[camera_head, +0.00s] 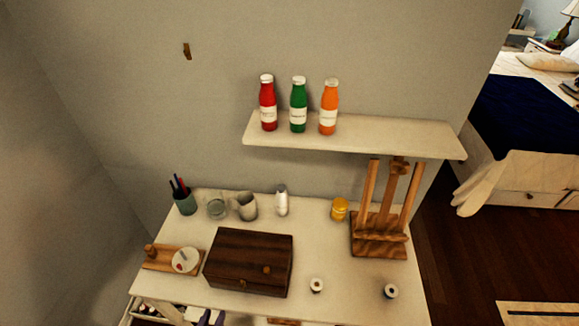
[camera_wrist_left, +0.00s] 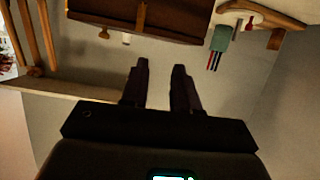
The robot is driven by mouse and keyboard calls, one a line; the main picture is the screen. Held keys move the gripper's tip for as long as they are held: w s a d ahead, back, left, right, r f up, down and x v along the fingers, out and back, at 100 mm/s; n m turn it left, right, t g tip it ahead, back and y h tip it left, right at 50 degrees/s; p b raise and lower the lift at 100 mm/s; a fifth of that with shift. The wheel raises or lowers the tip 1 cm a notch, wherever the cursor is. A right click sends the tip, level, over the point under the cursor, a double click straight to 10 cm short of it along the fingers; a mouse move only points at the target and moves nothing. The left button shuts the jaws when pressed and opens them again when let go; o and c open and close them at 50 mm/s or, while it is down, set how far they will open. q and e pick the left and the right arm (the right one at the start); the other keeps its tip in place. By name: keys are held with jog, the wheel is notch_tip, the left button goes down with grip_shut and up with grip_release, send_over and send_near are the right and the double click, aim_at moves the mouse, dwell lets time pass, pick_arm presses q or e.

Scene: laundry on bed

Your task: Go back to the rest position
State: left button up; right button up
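My left gripper (camera_head: 207,318) shows only as two dark fingertips at the bottom edge of the head view, by the front edge of the white table (camera_head: 370,300). In the left wrist view my left gripper (camera_wrist_left: 162,66) has its two fingers apart with nothing between them. That view is upside down, with the dark wooden box (camera_wrist_left: 150,12) at its top edge. The box also shows in the head view (camera_head: 240,250), lying closed on the table beyond the gripper. My right gripper is in neither view.
A wall shelf (camera_head: 400,137) above the table bears red (camera_head: 268,105), green (camera_head: 298,106) and orange (camera_head: 328,107) bottles. A wooden easel (camera_head: 380,245) stands at the table's right. A pen cup (camera_head: 185,204), mug (camera_head: 247,206) and yellow jar (camera_head: 339,209) stand at the back.

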pick_arm(q)
jog(key=s+a+r+m+g+y, duration=0.1)
jog(key=s+a+r+g, duration=0.1)
jog(key=s+g, duration=0.9)
jog(key=w+p+v, duration=0.2)
jog(key=p+v, duration=1.6)
jog(key=p, duration=0.1)
jog(key=shift+w+r+t, duration=0.3)
jog(key=shift+w+r, duration=0.05)
jog(key=shift+r, duration=0.3)
